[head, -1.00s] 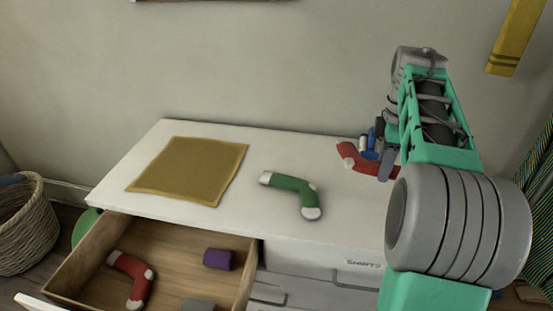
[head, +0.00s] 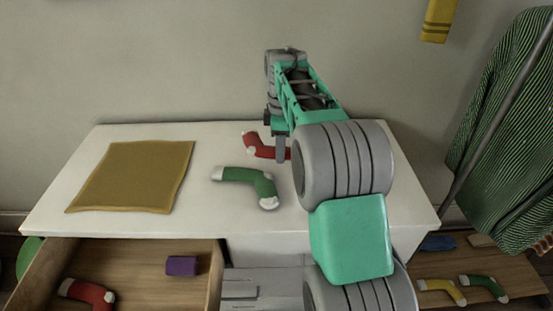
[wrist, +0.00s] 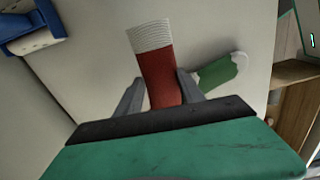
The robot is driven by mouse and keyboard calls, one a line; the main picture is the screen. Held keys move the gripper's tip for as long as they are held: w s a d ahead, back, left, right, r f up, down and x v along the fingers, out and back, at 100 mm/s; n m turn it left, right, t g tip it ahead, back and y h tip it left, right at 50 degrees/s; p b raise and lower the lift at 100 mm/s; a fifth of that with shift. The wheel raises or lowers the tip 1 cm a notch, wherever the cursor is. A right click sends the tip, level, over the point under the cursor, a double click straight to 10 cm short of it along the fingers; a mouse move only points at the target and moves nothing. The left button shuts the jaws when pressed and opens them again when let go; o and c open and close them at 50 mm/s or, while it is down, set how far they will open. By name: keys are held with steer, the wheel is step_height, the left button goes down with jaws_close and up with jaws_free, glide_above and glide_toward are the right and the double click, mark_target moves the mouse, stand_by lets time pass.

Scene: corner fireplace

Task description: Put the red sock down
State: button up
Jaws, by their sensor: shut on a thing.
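My gripper (head: 281,148) is shut on a red sock (head: 262,144) over the back of the white dresser top (head: 215,222). In the wrist view the red sock (wrist: 159,68) sits between my two fingers (wrist: 158,84), with its white ribbed cuff pointing away. My arm hides part of the sock in the head view. I cannot tell whether the sock touches the dresser top. A green sock (head: 245,177) with white ends lies on the top in front of it; it also shows in the wrist view (wrist: 220,71).
A mustard cloth (head: 135,177) lies on the left of the top. The open drawer (head: 135,262) holds another red sock (head: 88,293) and a purple block (head: 181,265). Yellow (head: 443,289) and green (head: 485,286) socks lie low at right, near a striped cloth (head: 515,140).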

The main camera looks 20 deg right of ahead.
mark_target(277, 167)
steer(key=f, duration=0.3)
steer(key=w+a+f, duration=0.1)
steer(key=shift+f, duration=0.3)
steer(key=shift+f, duration=0.2)
steer(key=o, duration=1)
steer(key=shift+o, duration=0.2)
steer(key=shift+s, duration=0.1)
